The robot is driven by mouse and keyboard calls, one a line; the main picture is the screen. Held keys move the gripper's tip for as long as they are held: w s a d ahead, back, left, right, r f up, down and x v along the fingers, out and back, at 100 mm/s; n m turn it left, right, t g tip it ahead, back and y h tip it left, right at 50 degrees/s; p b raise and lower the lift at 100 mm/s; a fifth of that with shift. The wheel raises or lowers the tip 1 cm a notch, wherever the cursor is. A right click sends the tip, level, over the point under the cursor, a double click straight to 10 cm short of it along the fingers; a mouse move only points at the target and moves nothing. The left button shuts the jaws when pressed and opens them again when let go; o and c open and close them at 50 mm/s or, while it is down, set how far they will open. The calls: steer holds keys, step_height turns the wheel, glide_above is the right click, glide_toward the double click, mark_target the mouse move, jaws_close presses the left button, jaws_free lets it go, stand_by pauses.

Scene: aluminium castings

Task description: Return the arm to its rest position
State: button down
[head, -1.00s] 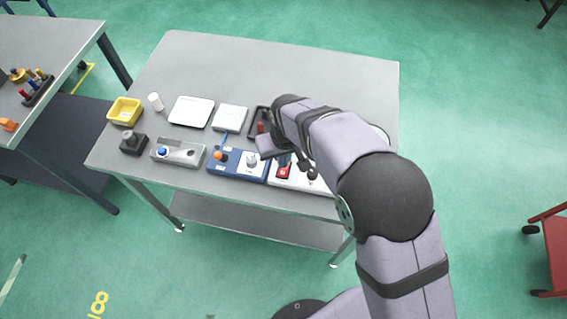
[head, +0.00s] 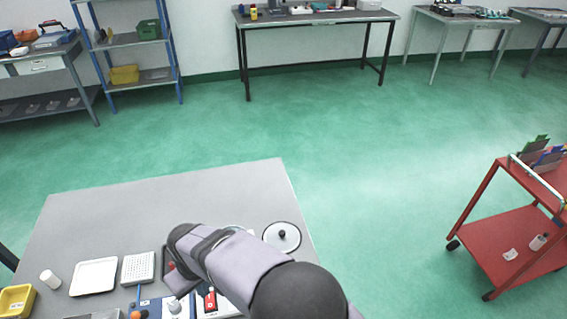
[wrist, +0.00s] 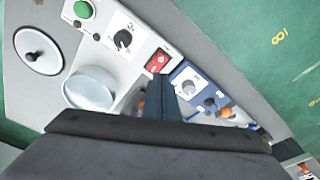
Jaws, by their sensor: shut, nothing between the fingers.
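My gripper (wrist: 163,88) shows in the wrist view as dark fingers held together, with nothing between them. It points toward the gap between a white panel (wrist: 112,62) and a blue box (wrist: 198,92). I cannot tell its height above them. In the head view my arm reaches over the front part of the grey table (head: 120,215), and my fingertips are hard to make out there. The white panel has a red switch (wrist: 158,62), a black dial (wrist: 123,39) and a green button (wrist: 83,10).
A round lid with a black knob (head: 282,236) lies right of my arm. A white tray (head: 94,276), a perforated white block (head: 138,267), a white cylinder (head: 50,279) and a yellow bin (head: 16,300) stand left. The table's back is clear. A red cart (head: 510,240) stands right.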

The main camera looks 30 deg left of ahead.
steer(key=d+f+h, duration=0.1)
steer(key=d+f, duration=0.1)
steer(key=d, duration=0.1)
steer(key=s+d+f, duration=0.1)
steer(key=d, duration=0.3)
steer(key=s+d+f+h, duration=0.1)
steer(key=d+f, duration=0.1)
steer(key=d, duration=0.1)
steer(key=shift+s+d+f+g+h, duration=0.15)
steer(key=shift+s+f+g+h, duration=0.05)
steer(key=shift+f+g+h, duration=0.1)
steer(key=w+d+r+m, duration=0.4)
steer(key=d+m, duration=0.1)
steer(key=d, duration=0.9)
steer(key=w+d+r+m, duration=0.3)
steer(key=w+d+m, duration=0.1)
steer(key=d, duration=1)
steer(key=w+d+r+m+b, duration=0.1)
steer(key=w+d+r+m, duration=0.3)
steer(key=d, duration=1)
steer(key=shift+w+r+m+y, duration=0.3)
steer(key=shift+r+m+y, duration=0.1)
steer(key=shift+m, duration=0.6)
